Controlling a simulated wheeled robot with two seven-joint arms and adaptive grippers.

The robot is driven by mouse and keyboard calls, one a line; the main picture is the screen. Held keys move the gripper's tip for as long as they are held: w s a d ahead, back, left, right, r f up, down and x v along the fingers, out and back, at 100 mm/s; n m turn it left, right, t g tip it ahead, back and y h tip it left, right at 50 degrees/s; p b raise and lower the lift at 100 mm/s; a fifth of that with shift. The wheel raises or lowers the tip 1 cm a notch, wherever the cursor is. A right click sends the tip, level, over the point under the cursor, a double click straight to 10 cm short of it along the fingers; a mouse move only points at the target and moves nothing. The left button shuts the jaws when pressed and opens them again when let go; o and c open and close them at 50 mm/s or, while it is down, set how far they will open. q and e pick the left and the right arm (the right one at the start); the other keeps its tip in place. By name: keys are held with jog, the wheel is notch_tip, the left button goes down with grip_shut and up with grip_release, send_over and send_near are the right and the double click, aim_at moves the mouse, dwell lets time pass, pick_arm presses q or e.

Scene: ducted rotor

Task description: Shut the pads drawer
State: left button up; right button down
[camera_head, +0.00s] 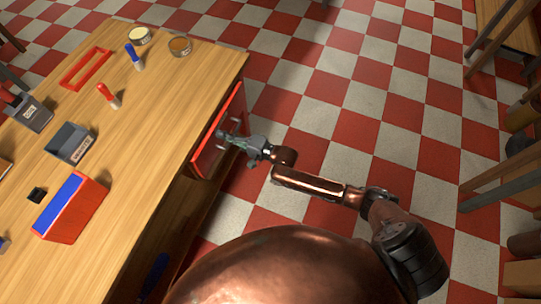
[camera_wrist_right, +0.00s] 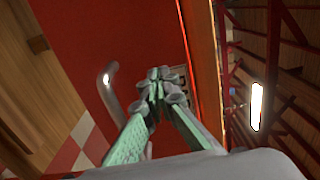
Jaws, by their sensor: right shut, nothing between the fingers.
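The pads drawer shows its red front (camera_head: 209,150) along the right side of the wooden table in the head view. How far it stands out from the table is hard to tell. In the right wrist view the red front (camera_wrist_right: 85,35) fills the upper left, with a grey metal bar handle (camera_wrist_right: 112,92) and a pale label partly hidden behind the fingers. My right gripper (camera_head: 226,137) is shut and empty, its fingertips close in front of the drawer front, beside the handle (camera_wrist_right: 160,80). Whether the tips touch the front, I cannot tell. My left gripper is not in view.
The wooden table (camera_head: 150,105) holds a red and blue box (camera_head: 72,208), a grey bin (camera_head: 70,143), a red frame (camera_head: 86,68), two screwdriver-like tools and two round tins. The checkered floor right of the table is clear. Wooden furniture (camera_head: 510,185) stands at the far right.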

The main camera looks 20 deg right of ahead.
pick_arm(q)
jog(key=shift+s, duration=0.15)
pick_arm(e)
jog(key=shift+w+a+r, duration=0.1)
jog(key=shift+w, duration=0.05)
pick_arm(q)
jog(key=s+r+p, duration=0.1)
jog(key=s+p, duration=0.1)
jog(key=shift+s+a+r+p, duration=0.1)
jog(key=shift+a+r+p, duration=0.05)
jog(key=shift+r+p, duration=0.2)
pick_arm(e)
jog(key=v, duration=1.4)
